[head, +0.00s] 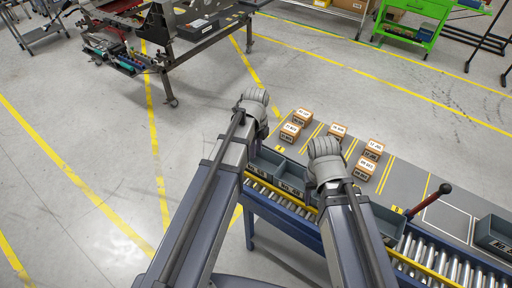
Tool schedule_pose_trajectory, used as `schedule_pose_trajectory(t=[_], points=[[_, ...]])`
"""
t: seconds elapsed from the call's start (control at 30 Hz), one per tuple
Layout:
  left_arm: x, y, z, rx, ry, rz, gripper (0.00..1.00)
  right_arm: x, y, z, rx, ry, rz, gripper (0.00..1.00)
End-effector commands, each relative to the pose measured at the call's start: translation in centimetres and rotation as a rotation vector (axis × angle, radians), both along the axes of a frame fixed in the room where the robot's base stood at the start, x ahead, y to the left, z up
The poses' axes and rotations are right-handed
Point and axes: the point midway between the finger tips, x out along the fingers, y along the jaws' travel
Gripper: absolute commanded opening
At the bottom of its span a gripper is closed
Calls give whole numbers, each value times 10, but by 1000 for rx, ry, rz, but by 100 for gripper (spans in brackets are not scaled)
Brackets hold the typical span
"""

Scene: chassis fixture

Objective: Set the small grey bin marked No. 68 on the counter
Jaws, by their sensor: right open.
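Grey bins stand along the roller track at the counter's near side: one (292,177) between my arms, another beside it on the left, and one (388,222) partly behind my right arm. A further grey bin (494,238) with a white label is at the right edge. The labels are too small to read surely, so I cannot tell which is No. 68. The grey counter (405,186) lies behind the rollers. Both my arms reach up over the track from below. No fingers of either gripper show.
Small orange-brown boxes (337,131) with white labels stand on the counter between yellow lines. Rollers (455,264) run along the front. A dark workbench (205,50) stands far back.

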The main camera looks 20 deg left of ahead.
Motion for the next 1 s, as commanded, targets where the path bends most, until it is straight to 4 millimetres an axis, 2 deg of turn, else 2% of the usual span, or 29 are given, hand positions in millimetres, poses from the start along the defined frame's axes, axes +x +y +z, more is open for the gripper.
schedule_pose_trajectory(t=[0.17, 0.37, 0.8, 1.0], points=[[0, 0, -5, 0, 0, 1, 32, 0, 0, -5, 0, 0, 0, 50], [0, 0, -22, 0, 0, 2, 32, 0, 0, -22, 0, 0, 2, 50], [0, 0, -83, 0, 0, 3, 32, 0, 0, -83, -1, 0, 2, 50], [0, 0, -100, 0, 0, 3, 32, 0, 0, -100, -1, 0, 1, 50]])
